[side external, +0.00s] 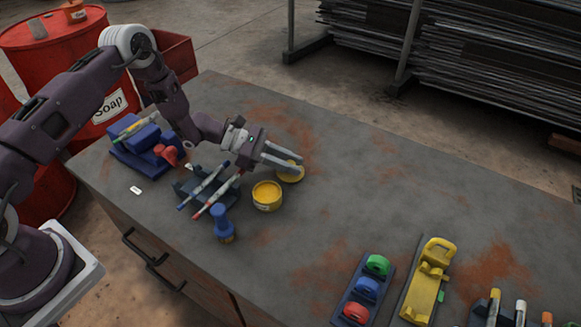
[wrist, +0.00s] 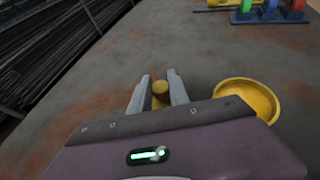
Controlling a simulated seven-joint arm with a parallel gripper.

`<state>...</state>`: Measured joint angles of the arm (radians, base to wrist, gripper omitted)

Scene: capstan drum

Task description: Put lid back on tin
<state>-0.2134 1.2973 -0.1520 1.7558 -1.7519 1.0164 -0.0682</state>
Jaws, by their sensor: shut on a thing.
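The open yellow tin (side external: 267,195) stands upright on the workbench, with a yellow inside. It also shows in the wrist view (wrist: 247,99), at the right beside my gripper. The yellow lid (side external: 291,174) is a flat disc just behind the tin in the side view, apart from its mouth. My gripper (side external: 298,163) is at the lid, its fingers shut on the lid's knob. In the wrist view my gripper (wrist: 160,88) has the round yellow knob (wrist: 160,89) between its two fingertips. The rest of the lid is hidden there. I cannot tell whether the lid touches the bench.
A blue brush (side external: 222,224) stands in front of the tin. A dark rack with pens (side external: 205,190) is to its left, and a blue block holder (side external: 148,146) further left. Coloured tools (side external: 370,290) and a yellow holder (side external: 429,280) stand at the front right. The bench's middle right is clear.

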